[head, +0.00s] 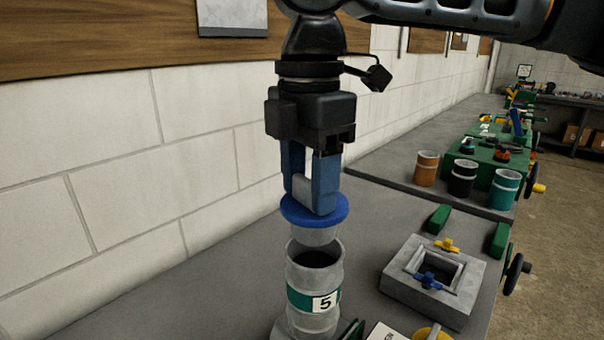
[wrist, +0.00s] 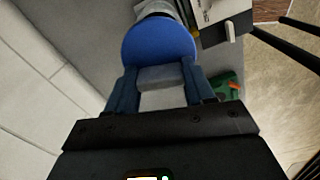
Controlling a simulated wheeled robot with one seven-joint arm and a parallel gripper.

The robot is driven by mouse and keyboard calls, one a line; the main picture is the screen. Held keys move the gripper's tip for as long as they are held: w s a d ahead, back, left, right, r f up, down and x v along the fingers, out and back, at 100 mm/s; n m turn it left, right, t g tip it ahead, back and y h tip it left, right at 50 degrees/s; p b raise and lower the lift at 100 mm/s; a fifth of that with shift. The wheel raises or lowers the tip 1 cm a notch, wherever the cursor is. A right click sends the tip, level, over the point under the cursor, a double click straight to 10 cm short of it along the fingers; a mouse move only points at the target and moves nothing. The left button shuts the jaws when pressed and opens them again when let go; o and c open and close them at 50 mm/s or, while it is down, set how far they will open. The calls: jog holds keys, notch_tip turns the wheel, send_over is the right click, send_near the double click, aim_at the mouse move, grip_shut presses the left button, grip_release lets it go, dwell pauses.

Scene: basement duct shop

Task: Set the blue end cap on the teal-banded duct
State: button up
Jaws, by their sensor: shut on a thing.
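The blue end cap (head: 314,209) is a round blue disc with a grey collar under it. My gripper (head: 314,200) is shut on the cap from above and holds it level. The teal-banded duct (head: 314,270) is a grey upright cylinder with an open top, a teal band and a label reading 5. The cap hangs just above the duct's open mouth, roughly over it, with a small gap showing. In the wrist view the blue cap (wrist: 158,40) lies beyond my gripper's fingers (wrist: 160,85) and hides most of the duct.
A grey square block fixture (head: 433,280) with yellow and blue knobs stands right of the duct. Orange (head: 426,168), black (head: 462,178) and teal (head: 504,188) containers stand farther back on the bench. A block wall (head: 100,170) runs along the left.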

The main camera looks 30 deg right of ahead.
aim_at(310, 225)
jog(key=shift+f+b, duration=2.4)
jog(key=shift+f, duration=0.3)
jog(key=shift+d+r+p, duration=0.1)
jog(key=shift+p, duration=0.75)
jog(key=shift+f, duration=0.65)
jog(key=o, duration=0.8)
notch_tip(310, 225, up, 6)
jog(key=p, duration=0.4)
jog(key=shift+f, duration=0.1)
jog(key=shift+r, duration=2.65)
